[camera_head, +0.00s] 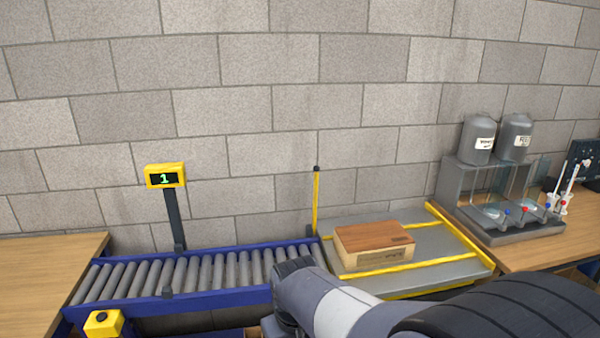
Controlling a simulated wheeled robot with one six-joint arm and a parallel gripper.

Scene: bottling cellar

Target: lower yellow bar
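The yellow bar (316,203) stands upright at the right end of the roller conveyor, close to the wall. It is thin and has a dark knob at its top. Its foot is at the conveyor's far side, beside the grey platform. My arm reaches in from the lower right, and its nearest visible link is in front of the conveyor's right end, apart from the bar in the picture. My gripper's fingers do not show.
A wooden box (374,246) sits on the grey platform (440,245) with yellow rails. The blue-framed roller conveyor (190,275) is empty. A yellow display (165,176) reads 1. A yellow button box (103,323) is at front left. A two-canister dispenser (480,180) stands right.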

